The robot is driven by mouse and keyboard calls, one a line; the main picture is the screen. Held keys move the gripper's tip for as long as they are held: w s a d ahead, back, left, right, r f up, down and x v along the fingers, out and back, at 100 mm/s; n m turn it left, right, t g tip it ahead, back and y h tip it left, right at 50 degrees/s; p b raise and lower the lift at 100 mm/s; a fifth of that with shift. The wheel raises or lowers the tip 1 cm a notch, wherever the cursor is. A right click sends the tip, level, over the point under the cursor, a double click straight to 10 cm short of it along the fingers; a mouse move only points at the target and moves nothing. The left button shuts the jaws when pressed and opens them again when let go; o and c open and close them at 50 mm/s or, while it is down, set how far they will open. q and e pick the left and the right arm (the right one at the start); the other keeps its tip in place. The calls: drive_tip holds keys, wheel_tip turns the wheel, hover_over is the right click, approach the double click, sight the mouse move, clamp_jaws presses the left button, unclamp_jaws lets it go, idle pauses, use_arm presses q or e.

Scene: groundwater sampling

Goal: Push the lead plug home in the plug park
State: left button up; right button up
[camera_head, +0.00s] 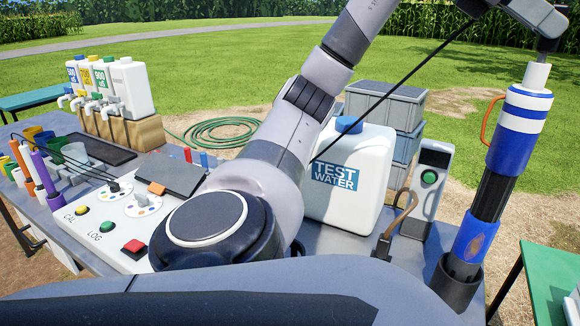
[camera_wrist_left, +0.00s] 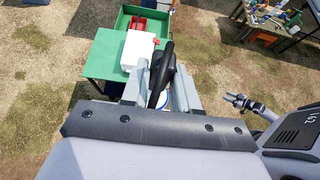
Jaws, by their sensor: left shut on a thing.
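My left gripper (camera_head: 541,22) is at the top right of the head view, above the blue-and-white cylinder (camera_head: 518,125). It is shut on a dark piece, which I take to be the lead plug (camera_head: 548,45). The dark piece also shows in the left wrist view (camera_wrist_left: 160,75), between the grey fingers. It is close above the cylinder's white neck (camera_head: 537,76); I cannot tell whether they touch. A black cable (camera_head: 400,85) slants from near the gripper down behind my arm. I cannot clearly make out the plug park. My right gripper (camera_wrist_left: 240,102) shows small in the wrist view.
The cylinder stands tilted in a black cup (camera_head: 458,282) at the table's right edge. A white test-water jug (camera_head: 350,185), a meter with a green button (camera_head: 428,185) and grey crates (camera_head: 385,105) stand beside my arm. A green table (camera_head: 552,285) is at the right.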

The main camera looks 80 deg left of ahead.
use_arm(q)
wheel_tip(320, 180, up, 6)
drive_tip(key=shift+p, duration=0.35)
drive_tip(key=shift+s, duration=0.1)
idle(0.5)
